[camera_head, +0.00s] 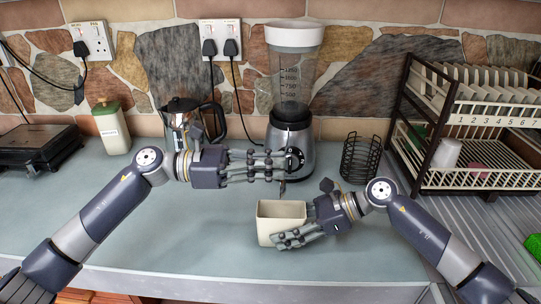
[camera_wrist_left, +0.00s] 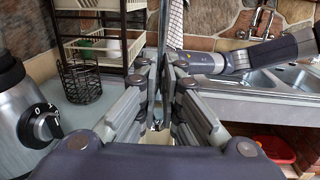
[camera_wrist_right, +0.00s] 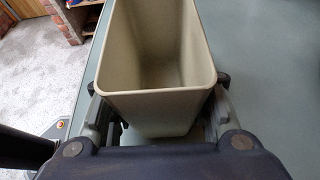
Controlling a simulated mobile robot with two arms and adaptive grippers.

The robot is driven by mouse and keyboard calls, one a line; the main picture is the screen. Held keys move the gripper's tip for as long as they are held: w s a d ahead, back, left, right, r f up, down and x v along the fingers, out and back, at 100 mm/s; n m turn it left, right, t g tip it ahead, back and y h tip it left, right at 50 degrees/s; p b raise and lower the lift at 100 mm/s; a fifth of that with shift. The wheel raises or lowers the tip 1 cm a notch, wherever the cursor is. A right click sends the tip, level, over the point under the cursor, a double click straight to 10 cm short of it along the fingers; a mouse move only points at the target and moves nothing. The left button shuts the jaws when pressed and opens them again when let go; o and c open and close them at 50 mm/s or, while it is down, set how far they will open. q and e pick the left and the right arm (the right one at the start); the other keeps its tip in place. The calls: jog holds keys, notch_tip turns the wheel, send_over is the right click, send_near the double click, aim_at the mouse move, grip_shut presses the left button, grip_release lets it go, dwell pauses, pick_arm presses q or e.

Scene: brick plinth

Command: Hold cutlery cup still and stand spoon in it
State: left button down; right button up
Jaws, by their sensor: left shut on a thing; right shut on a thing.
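The cutlery cup (camera_head: 282,209) is a beige, open-topped box standing upright near the counter's front edge. My right gripper (camera_head: 290,236) is shut on the cup from the right, with fingers along its sides. In the right wrist view the cup (camera_wrist_right: 155,105) looks empty inside. My left gripper (camera_head: 280,165) is shut on the spoon (camera_head: 283,187), above and a little behind the cup. Only a short, thin piece of the spoon shows below the fingers. In the left wrist view the spoon (camera_wrist_left: 163,25) stands roughly upright between the fingertips; much of it is hidden.
A blender (camera_head: 290,135) and a kettle (camera_head: 181,115) stand behind my left gripper. A black wire basket (camera_head: 360,160) and a dish rack (camera_head: 465,120) with plates are to the right. The counter left of the cup is clear.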

pick_arm(q)
notch_tip(320, 180, down, 9)
dwell(0.9)
jog(key=shift+f, duration=0.1)
jog(key=c, duration=1.7)
grip_release()
jog(key=a, duration=0.8)
jog(key=s+a, duration=0.1)
jog(key=a, duration=0.3)
pick_arm(e)
jog(key=o, duration=0.9)
